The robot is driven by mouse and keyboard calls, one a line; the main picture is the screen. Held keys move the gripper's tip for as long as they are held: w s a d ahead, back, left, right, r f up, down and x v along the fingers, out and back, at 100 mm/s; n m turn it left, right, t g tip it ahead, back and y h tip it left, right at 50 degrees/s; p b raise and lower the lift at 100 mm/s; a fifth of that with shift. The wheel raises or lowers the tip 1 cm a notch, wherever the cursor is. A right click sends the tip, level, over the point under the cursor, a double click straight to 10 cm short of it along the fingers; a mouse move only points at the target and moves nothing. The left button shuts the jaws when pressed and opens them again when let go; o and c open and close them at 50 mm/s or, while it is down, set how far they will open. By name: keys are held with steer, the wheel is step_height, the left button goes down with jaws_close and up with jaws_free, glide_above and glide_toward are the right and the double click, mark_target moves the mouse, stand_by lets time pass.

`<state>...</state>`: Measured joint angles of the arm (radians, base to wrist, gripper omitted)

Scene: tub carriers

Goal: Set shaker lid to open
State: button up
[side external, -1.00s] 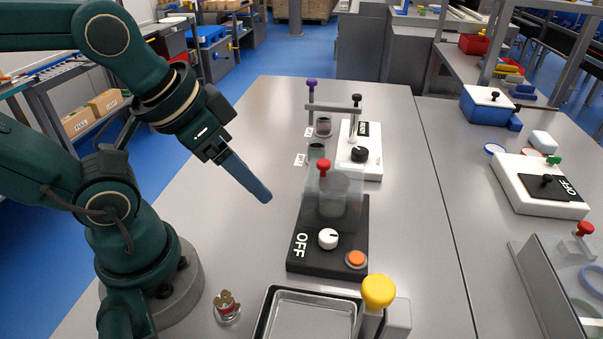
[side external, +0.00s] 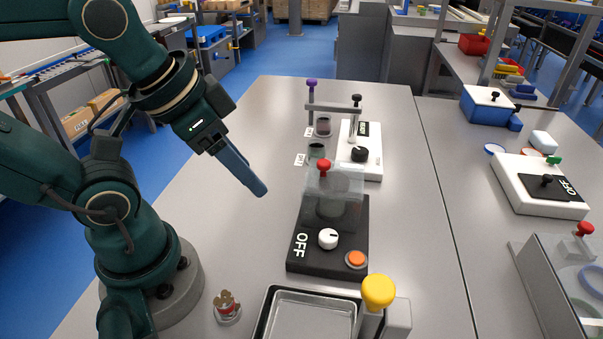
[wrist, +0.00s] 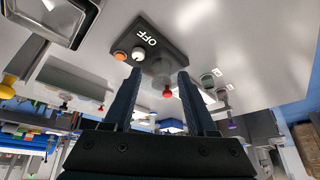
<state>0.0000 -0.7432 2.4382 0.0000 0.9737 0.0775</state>
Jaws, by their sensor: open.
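The shaker has a black base (side external: 330,258) marked OFF, with a white knob (side external: 328,238) and an orange button (side external: 356,259). Its clear lid (side external: 350,183) with a red handle (side external: 323,167) stands at the back of the base, and a cup-like shape shows dimly through it. I cannot tell the lid's exact angle. My gripper (side external: 262,190) is in the air left of the shaker, apart from it. In the wrist view, its two fingers are spread and empty (wrist: 160,90), with the red handle (wrist: 167,93) seen between them, farther off.
A white device (side external: 372,165) with a black knob and a post frame stands behind the shaker. A metal tray (side external: 312,315) and a yellow knob (side external: 378,291) are in front. A small red-and-gold item (side external: 226,303) lies near my base. The table left of the shaker is clear.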

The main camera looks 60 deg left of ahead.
steer(key=w+r+m+g, duration=0.1)
steer(key=w+r+m, duration=0.1)
steer(key=w+r, duration=0.2)
steer(key=m+g, duration=0.2)
steer(key=g, duration=0.2)
glide_above(324, 162)
step_height(324, 162, down, 4)
steer(key=shift+r, duration=0.2)
steer(key=shift+f, duration=2.6)
jaws_close()
